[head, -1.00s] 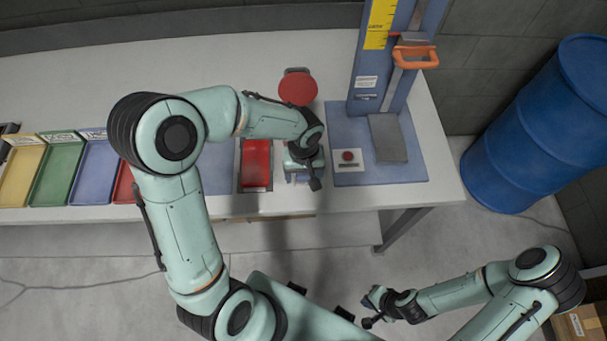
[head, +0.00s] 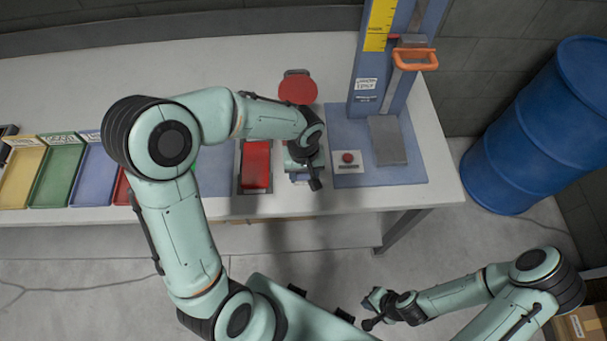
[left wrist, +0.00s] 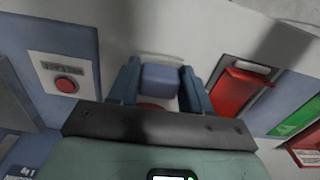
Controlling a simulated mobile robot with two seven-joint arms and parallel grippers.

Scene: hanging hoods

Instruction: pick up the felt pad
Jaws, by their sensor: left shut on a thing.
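The felt pad appears to be the small blue-grey block (left wrist: 160,78) between the two blue fingers of my left gripper (left wrist: 160,88) in the left wrist view. The fingers are shut on its sides. In the head view my left gripper (head: 301,174) points down over the front part of the table, between the red-pad tray and the button plate. The wrist hides most of the block there. Whether the block touches the table cannot be told. My right gripper (head: 371,310) is low in front of the table, away from everything, its finger gap unclear.
A tray with a red pad (head: 256,165) is close on the left, a red button (head: 347,158) close on the right. A red disc (head: 298,91) stands behind. A blue column (head: 371,85) with an orange handle (head: 415,59) rises back right. Coloured trays (head: 57,170) line the left.

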